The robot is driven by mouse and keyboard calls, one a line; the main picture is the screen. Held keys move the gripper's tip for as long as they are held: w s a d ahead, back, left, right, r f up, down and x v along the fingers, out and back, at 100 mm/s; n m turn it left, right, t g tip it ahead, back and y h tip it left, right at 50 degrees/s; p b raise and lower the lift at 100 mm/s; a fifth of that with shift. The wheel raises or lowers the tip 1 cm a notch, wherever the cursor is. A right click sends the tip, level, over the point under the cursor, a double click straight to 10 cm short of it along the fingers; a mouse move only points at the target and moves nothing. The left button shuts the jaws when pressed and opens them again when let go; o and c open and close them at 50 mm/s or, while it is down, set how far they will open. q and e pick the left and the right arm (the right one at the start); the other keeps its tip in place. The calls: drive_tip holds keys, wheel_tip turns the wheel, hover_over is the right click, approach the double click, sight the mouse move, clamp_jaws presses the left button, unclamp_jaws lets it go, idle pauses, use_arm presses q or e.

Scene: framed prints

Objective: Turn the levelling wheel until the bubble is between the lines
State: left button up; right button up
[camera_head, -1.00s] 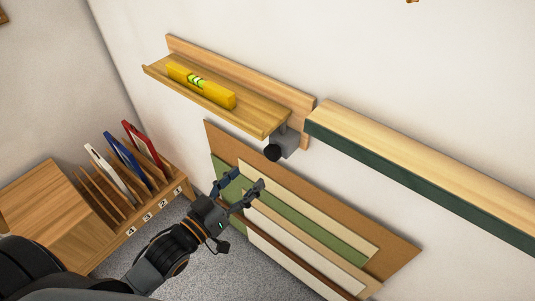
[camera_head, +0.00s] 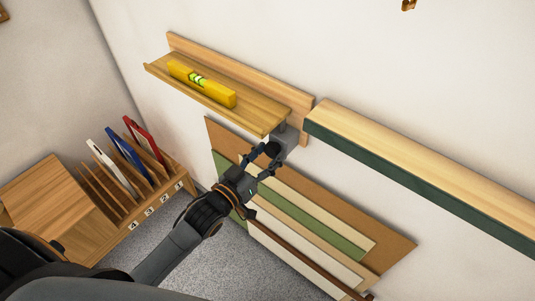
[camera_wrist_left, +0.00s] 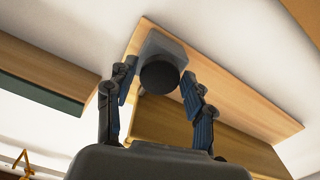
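The levelling wheel (camera_head: 272,149) is a dark round knob on a grey block under the right end of the wooden picture ledge (camera_head: 225,112). It also shows in the left wrist view (camera_wrist_left: 159,77). A yellow spirit level (camera_head: 201,85) lies on the ledge, with a green vial (camera_head: 197,80); the bubble's place between the lines is too small to tell. My left gripper (camera_head: 263,158) is open at the wheel. In the left wrist view the fingers (camera_wrist_left: 159,92) stand on either side of the knob, apart from it. My right gripper is not in view.
A wooden shelf with a dark green front (camera_head: 420,175) juts out right of the ledge. Boards and framed panels (camera_head: 315,215) lean on the wall below. A slotted rack (camera_head: 150,190) with red, blue and white frames stands at the left.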

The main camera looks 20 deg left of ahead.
use_arm(q)
drive_tip(key=c, duration=0.7)
drive_tip(key=shift+r+m+p, duration=0.15)
drive_tip(key=shift+m+p, duration=0.4)
drive_tip(key=shift+m, duration=0.65)
drive_tip(key=o, duration=1.2)
